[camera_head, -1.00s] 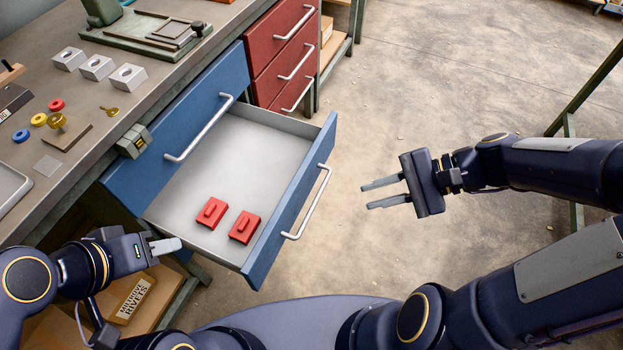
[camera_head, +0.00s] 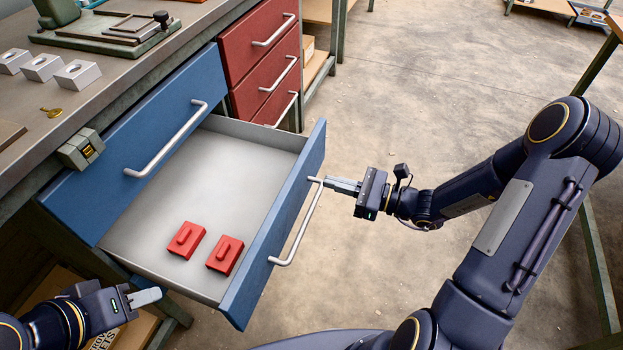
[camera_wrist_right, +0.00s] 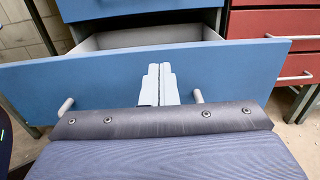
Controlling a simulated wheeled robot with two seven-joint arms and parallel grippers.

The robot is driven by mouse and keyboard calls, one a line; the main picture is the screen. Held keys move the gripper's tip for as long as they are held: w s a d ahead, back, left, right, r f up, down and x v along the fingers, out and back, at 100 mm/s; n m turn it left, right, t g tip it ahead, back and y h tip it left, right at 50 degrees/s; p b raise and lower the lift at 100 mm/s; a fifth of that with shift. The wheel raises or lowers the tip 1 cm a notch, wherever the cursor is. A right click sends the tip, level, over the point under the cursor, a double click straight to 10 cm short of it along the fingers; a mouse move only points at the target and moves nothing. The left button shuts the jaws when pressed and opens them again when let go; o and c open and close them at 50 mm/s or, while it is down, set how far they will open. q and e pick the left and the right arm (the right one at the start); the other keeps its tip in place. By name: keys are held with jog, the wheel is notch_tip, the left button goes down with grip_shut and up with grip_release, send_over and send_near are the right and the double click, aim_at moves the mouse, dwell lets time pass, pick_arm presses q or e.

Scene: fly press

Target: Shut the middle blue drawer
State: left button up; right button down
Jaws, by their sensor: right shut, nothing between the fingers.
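The middle blue drawer (camera_head: 276,240) stands pulled far out below another blue drawer (camera_head: 156,137) that is closed. Two red blocks (camera_head: 187,240) lie on its grey floor near the front. My right gripper (camera_head: 328,182) is shut and empty, its fingertips at the far end of the drawer's silver handle (camera_head: 300,230). In the right wrist view its fingers (camera_wrist_right: 159,84) point at the blue front panel (camera_wrist_right: 70,83), between the handle's two ends; I cannot tell if they touch it. My left gripper (camera_head: 146,297) is low at the left, near the drawer's near side; its fingers look together, but their gap is unclear.
Red drawers (camera_head: 268,60) stand closed beyond the blue ones. The workbench top (camera_head: 105,82) holds a green press base, grey blocks and a brass key. A cardboard box (camera_head: 125,335) sits below.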

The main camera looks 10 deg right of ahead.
aim_at(299, 173)
jog(key=b+x, duration=0.1)
jog(key=x, duration=0.5)
pick_arm(q)
jog(key=shift+f, duration=0.75)
